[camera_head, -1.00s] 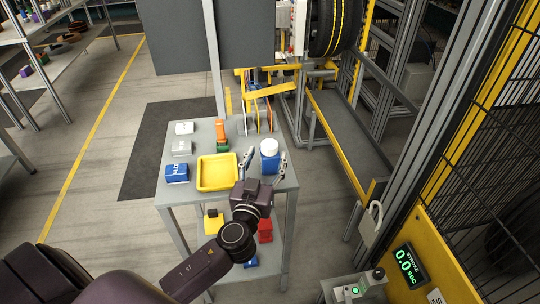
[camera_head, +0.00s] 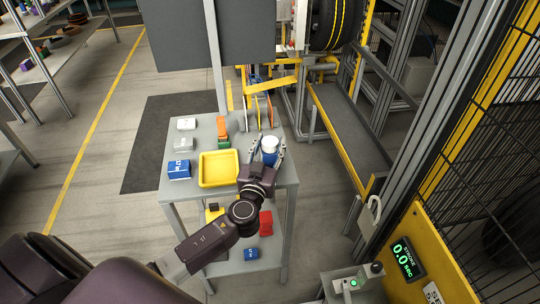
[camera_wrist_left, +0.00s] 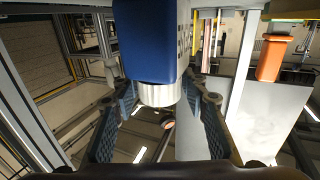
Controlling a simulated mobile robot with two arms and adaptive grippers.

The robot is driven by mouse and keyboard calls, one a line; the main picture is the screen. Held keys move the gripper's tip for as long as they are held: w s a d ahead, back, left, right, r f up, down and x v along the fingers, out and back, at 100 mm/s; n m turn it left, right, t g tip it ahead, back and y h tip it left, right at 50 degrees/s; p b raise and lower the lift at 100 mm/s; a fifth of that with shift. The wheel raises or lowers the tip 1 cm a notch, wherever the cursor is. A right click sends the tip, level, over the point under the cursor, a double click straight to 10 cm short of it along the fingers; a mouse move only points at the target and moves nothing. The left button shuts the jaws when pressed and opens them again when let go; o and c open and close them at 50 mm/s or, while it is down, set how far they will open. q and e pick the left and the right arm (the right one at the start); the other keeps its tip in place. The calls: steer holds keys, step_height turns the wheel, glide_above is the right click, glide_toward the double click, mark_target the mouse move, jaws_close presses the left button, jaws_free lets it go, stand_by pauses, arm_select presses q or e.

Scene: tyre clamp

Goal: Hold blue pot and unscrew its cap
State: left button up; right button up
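The blue pot (camera_head: 268,158) with its white cap (camera_head: 269,144) stands upright on the table's right side. My left gripper (camera_head: 266,148) is open, with one finger on each side of the pot. In the left wrist view, which looks inverted, the blue body (camera_wrist_left: 147,40) fills the upper middle and the ribbed white cap (camera_wrist_left: 158,93) hangs below it. The fingers of my left gripper (camera_wrist_left: 160,98) flank the pot there; I cannot tell whether either touches it. My right gripper is in neither view.
The grey table (camera_head: 262,123) also bears a yellow tray (camera_head: 218,168) left of the pot, an orange and green item (camera_head: 223,132), and a blue box (camera_head: 178,169) at the left. A red bin (camera_head: 265,222) sits on the lower shelf.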

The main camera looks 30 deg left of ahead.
arm_select(q)
jaws_close()
steer(key=shift+r, duration=0.1)
step_height(320, 180, up, 20)
steer(key=p, duration=0.1)
stand_by(0.5)
steer(key=shift+c, duration=1.1)
jaws_free()
jaws_close()
